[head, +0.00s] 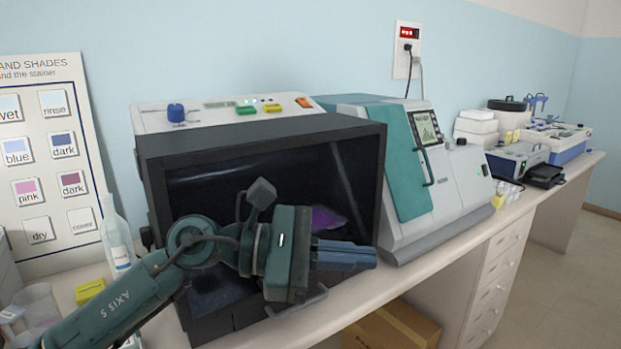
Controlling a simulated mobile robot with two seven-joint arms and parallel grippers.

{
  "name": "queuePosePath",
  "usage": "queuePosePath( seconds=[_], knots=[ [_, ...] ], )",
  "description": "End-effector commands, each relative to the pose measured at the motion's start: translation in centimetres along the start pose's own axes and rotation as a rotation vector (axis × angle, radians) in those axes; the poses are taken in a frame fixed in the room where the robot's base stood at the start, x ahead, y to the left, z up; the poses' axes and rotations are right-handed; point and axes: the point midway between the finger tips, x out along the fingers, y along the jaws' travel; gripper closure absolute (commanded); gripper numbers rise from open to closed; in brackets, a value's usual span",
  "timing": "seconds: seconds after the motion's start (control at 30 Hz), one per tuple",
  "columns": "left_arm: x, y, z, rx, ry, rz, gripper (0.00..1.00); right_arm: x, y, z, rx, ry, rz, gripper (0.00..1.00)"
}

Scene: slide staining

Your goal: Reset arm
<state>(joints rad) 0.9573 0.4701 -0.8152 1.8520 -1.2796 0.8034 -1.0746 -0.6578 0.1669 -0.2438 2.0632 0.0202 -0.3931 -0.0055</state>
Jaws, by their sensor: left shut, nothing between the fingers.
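My left gripper (345,254) shows in the head view, with its arm coming in from the lower left. Its blue fingers are shut with nothing between them and point to the right. It is in front of the black-framed stainer box (262,139), covering the lower part of its dark front. A purple patch (326,217) shows in that dark front, just above the fingers. I cannot tell whether the gripper touches the box. My right gripper is not in view.
A teal and white machine (408,160) with a small screen stands right of the box. A clear bottle (116,240), a yellow block (90,291) and a beaker (38,305) stand at the left. A cardboard box (395,328) is below the bench.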

Motion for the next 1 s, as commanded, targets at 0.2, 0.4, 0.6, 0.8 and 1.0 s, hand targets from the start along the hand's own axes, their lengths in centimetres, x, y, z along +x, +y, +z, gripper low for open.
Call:
queuePosePath(
  seconds=[0.2,0.4,0.6,0.8,1.0],
  knots=[
    [-1.3,-0.8,-2.3,-0.810,-0.467,0.180,1.00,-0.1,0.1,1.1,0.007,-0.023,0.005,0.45],
    [-5.6,-1.5,-10.0,-1.556,-0.869,0.389,1.00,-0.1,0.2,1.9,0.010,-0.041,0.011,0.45],
    [-10.4,-7.8,-21.5,-2.260,-1.298,0.664,1.00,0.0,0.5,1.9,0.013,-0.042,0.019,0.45],
    [-13.8,-19.0,-30.4,2.336,1.468,-0.832,1.00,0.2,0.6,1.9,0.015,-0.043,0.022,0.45],
    [-15.2,-28.1,-33.8,1.913,1.324,-0.797,1.00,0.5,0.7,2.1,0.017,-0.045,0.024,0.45]
  ],
)
